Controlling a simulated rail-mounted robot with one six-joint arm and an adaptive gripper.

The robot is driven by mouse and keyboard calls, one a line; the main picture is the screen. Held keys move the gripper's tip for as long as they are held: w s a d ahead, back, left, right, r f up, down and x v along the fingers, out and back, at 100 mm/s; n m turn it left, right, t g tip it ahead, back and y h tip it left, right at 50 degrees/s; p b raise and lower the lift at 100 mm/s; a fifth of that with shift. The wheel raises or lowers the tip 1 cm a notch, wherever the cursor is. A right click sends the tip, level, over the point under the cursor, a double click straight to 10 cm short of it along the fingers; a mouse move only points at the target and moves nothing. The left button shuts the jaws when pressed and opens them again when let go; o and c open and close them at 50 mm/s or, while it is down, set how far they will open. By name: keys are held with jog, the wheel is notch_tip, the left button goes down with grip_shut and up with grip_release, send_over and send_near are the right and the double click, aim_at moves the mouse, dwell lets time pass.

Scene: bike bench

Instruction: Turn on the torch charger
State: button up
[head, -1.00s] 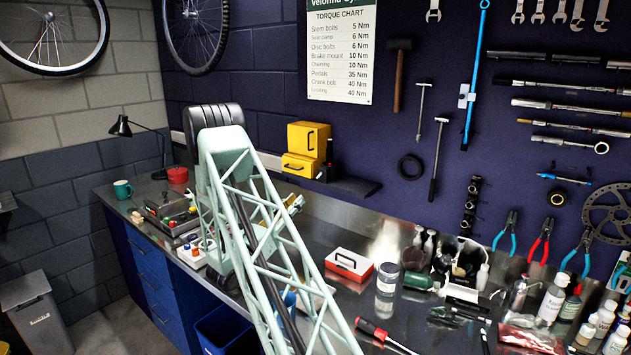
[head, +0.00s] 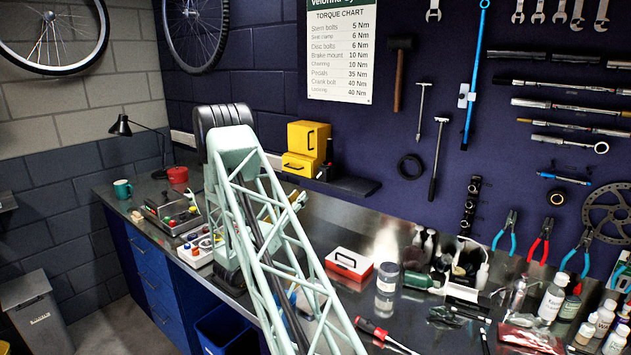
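I cannot tell for sure which device is the torch charger. A grey box with coloured buttons and knobs (head: 172,212) sits on the left part of the bench. In front of it is a low white panel with red, orange and blue round parts (head: 200,248), beside my pale green lattice arm. The arm covers part of the bench just right of this panel. My gripper's fingers do not show; they are hidden behind the arm. No switch state or lamp can be made out at this size.
The steel bench (head: 345,222) runs along the wall. A teal mug (head: 122,189), a red pot (head: 178,175) and a black desk lamp (head: 122,127) stand at its far left. A red-and-white case (head: 349,264), bottles and a screwdriver (head: 376,331) lie to the right.

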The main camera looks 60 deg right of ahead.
aim_at(319, 175)
jog(key=x, duration=1.1)
jog(key=shift+d, duration=0.2)
jog(key=shift+s+r, duration=0.1)
jog(key=shift+c, duration=0.5)
grip_shut()
